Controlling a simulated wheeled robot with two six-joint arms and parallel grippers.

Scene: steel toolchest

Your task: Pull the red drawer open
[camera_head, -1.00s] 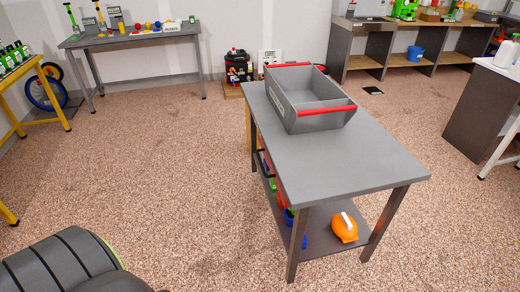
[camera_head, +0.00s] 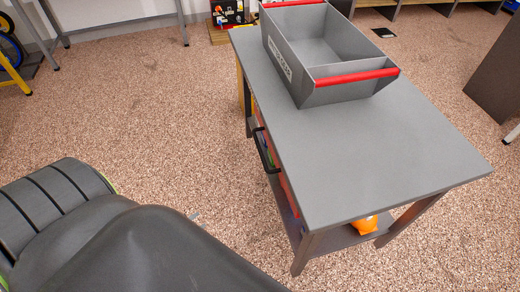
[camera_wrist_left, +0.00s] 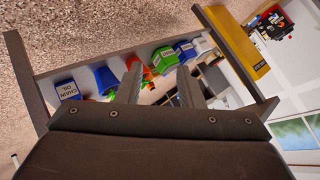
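The red drawer (camera_head: 287,193) shows as a narrow red strip under the left edge of the grey workbench (camera_head: 350,150) in the head view. Its black bar handle (camera_head: 264,150) sticks out to the left. The drawer looks shut, but its front is seen almost edge-on. My left arm fills the lower left of the head view, left of the bench, and its gripper fingers cannot be made out there. In the left wrist view my left gripper (camera_wrist_left: 158,68) has its two fingers apart with nothing seen held between them. I cannot make out the drawer there. My right gripper is not in view.
A grey tote with red bars (camera_head: 350,77) stands on the bench top. Several coloured bottles, including a blue chain oil one (camera_wrist_left: 67,89), stand on the shelf in the wrist view. An orange object (camera_head: 365,225) is below the bench top. Floor left of the bench is clear.

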